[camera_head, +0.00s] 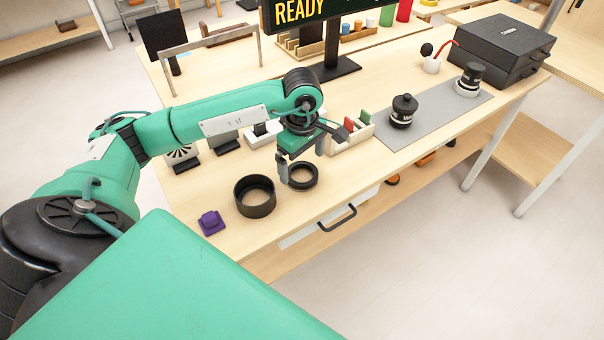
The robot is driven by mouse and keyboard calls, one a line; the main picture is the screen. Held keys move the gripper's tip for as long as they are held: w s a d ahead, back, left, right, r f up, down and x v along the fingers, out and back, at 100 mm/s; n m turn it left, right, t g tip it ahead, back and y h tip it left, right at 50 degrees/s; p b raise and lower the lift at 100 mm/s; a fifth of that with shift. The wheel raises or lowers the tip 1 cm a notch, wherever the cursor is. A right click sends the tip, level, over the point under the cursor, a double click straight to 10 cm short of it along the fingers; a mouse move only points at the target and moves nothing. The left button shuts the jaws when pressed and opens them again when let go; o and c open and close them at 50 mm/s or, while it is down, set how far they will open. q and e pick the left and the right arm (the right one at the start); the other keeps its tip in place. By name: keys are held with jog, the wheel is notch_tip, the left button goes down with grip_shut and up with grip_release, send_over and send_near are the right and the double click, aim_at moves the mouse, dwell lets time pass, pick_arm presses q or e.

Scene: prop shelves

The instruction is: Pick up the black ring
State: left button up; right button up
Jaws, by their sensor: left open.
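A low black ring (314,183) lies flat on the light wooden table, near its front edge. Beside it to the left stands a taller, wider black ring-shaped piece (256,208), open at the top. My left gripper (301,166) points down over the low ring, with its fingers apart. One finger passes in front of the ring's left side; the other shows above its far side. I cannot tell whether either finger touches the ring. Nothing is held between the fingers. My right gripper is out of view.
A purple block (211,222) sits left of the rings. A white bin with small coloured items (350,138) stands behind right. A grey mat (430,120) bears two black-and-white jars. A black case (492,48) is farther right. A drawer handle (338,219) juts from the table front.

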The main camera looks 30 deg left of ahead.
aim_at(303, 179)
pick_arm(q)
notch_tip(303, 179, down, 4)
jog(key=shift+f, duration=0.1)
jog(key=c, duration=1.1)
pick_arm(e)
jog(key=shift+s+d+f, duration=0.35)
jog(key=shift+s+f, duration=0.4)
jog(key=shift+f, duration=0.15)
pick_arm(q)
jog(key=shift+o, duration=0.2)
jog(key=shift+w, duration=0.1)
